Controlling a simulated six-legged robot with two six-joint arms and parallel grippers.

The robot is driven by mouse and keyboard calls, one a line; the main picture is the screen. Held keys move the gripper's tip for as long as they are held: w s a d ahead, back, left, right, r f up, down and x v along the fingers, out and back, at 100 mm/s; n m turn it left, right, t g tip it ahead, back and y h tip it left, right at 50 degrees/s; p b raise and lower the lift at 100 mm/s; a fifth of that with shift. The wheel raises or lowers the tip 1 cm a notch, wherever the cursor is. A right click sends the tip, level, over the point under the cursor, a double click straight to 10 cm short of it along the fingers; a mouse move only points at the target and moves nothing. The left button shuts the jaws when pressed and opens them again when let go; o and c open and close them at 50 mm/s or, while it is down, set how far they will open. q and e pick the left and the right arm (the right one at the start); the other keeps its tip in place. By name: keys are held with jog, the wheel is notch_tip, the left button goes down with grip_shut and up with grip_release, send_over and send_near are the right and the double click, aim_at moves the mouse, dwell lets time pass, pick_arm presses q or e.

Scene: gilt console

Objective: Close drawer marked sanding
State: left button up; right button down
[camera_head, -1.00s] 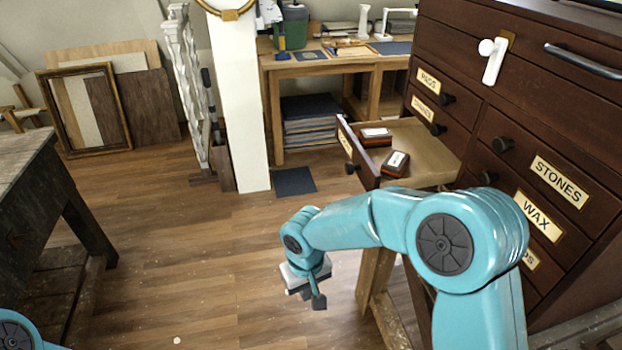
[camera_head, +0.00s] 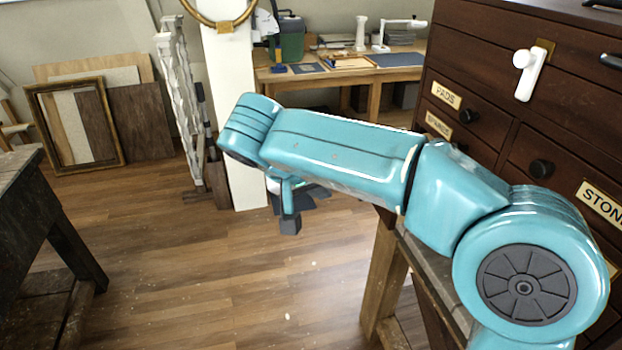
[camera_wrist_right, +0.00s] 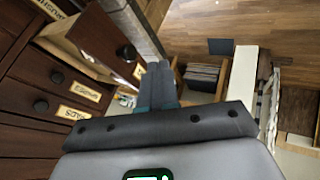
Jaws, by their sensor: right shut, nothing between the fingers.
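The dark wooden drawer cabinet (camera_head: 475,50) stands at the right in the head view. In the wrist view one drawer (camera_wrist_right: 100,27) is pulled open; its front has a black knob (camera_wrist_right: 128,53) and a label too small to read. I cannot confirm that it reads sanding. In the head view my right arm hides this drawer. My right gripper (camera_head: 290,222) hangs beyond my forearm, left of the cabinet, shut and empty. In the wrist view its fingers (camera_wrist_right: 160,75) are together beside the open drawer's front, seemingly apart from it. My left gripper is out of view.
Shut drawers with labels such as PADS (camera_head: 446,95) show on the cabinet. A workbench (camera_head: 340,75) and a white post (camera_head: 232,110) stand behind. A dark table (camera_head: 40,210) is at the left. The wooden floor (camera_head: 200,290) between is clear.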

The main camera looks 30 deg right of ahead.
jog(key=d+f, duration=0.3)
jog(key=d, duration=0.3)
jog(key=shift+d+f+p, duration=0.15)
jog(key=shift+f+p, duration=0.2)
jog(key=shift+p, duration=0.05)
jog(key=shift+d, duration=0.15)
jog(key=s+d+b, duration=0.1)
jog(key=d, duration=0.5)
jog(key=s+d+b, duration=0.1)
jog(key=s+d, duration=0.1)
jog(key=d, duration=0.4)
jog(key=s+d+b, duration=0.1)
jog(key=d, duration=0.6)
jog(key=shift+s, duration=0.25)
jog(key=shift+d+r, duration=0.1)
jog(key=shift+d, duration=0.1)
